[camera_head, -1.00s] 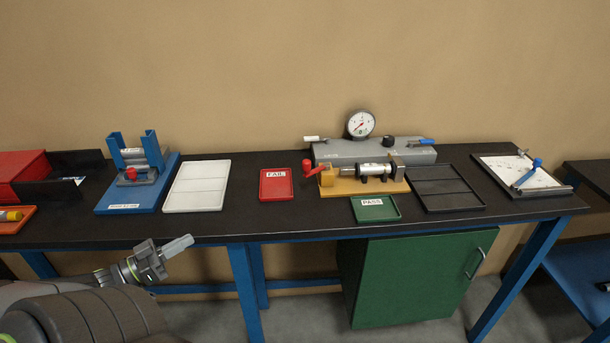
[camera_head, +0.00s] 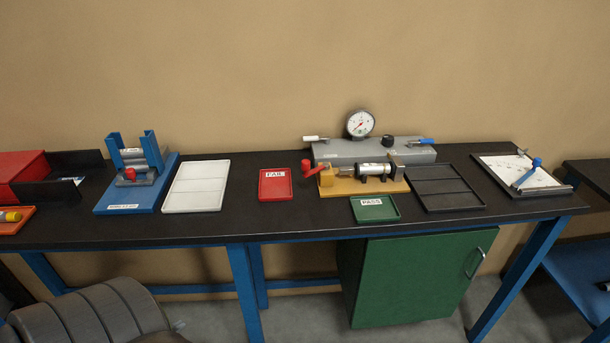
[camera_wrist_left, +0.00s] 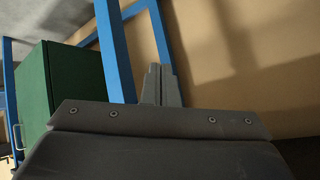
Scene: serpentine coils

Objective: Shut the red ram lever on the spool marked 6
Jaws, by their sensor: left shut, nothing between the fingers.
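A red lever (camera_head: 309,167) stands at the left end of a yellow-based fixture (camera_head: 345,187) on the bench. A silver and black cylinder (camera_head: 374,170) lies along that fixture. A blue stand (camera_head: 161,166) at the left has a red knob (camera_head: 130,174) and grey rollers. No number 6 is readable, so I cannot tell which part is the spool marked 6. My left gripper (camera_wrist_left: 160,82) is shut and empty in the left wrist view, low in front of the bench and far from the levers. In the head view its fingers barely show, if at all. My right gripper is not in view.
The black bench top (camera_head: 240,225) holds a white tray (camera_head: 196,208), a red FAIL tray (camera_head: 276,198), a green PASS tray (camera_head: 375,217) and a dark tray (camera_head: 447,208). A grey gauge unit (camera_head: 373,150) stands behind. Blue legs and a green cabinet (camera_head: 415,280) are below.

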